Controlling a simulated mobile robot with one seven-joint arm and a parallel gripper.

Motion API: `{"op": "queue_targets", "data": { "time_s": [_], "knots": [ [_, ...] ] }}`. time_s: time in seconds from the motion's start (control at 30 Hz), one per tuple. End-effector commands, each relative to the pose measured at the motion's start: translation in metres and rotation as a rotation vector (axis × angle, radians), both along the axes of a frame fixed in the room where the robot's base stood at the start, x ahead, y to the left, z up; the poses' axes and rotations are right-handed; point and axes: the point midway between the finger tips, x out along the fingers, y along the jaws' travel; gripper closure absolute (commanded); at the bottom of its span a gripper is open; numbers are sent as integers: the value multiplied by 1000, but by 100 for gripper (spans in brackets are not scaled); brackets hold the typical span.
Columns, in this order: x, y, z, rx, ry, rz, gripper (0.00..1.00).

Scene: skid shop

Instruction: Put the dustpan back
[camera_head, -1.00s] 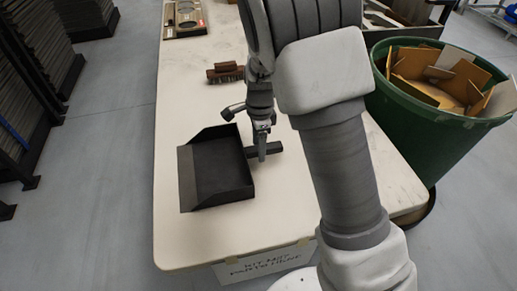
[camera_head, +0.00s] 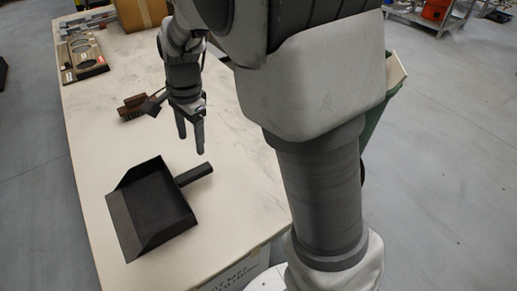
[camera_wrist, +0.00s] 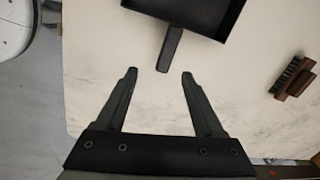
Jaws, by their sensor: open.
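The black dustpan (camera_head: 152,207) lies on the white table, its short handle (camera_head: 194,174) pointing to the upper right in the head view. In the wrist view the pan (camera_wrist: 208,14) is cut off by the top edge, and its handle (camera_wrist: 171,47) points down toward the space between my fingers. My gripper (camera_head: 191,147) is open and empty, just beyond the handle's end in the head view and apart from it. In the wrist view my gripper (camera_wrist: 160,72) has its two fingertips on either side of the handle's line, short of its end.
A brown brush (camera_head: 137,106) lies on the table behind the dustpan; it also shows in the wrist view (camera_wrist: 293,78). A board with round cutouts (camera_head: 82,57) and a cardboard box (camera_head: 140,12) sit farther back. A green bin (camera_head: 378,122) stands right, mostly hidden by my arm.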

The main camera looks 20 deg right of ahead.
Motion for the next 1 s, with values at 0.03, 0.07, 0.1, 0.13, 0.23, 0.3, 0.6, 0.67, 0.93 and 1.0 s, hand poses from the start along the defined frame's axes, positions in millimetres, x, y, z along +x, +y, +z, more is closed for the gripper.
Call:
{"op": "queue_targets", "data": {
  "time_s": [0.03,0.07,0.1,0.13,0.23,0.3,0.6,0.67,0.93,1.0],
  "knots": [
    [-11,-9,17,15,-33,54,30],
    [-17,-14,25,18,-50,93,30],
    [-25,-20,34,20,-73,145,30],
    [-32,-24,41,21,-91,183,30],
    [-54,-39,62,11,-153,309,30],
    [-71,-48,74,-5,-198,400,30],
    [-146,-82,105,-169,-369,775,30],
    [-159,-87,107,-214,-391,843,30],
    [-194,-101,106,-364,-429,1034,30],
    [-197,-102,106,-378,-430,1051,30]
  ]
}}
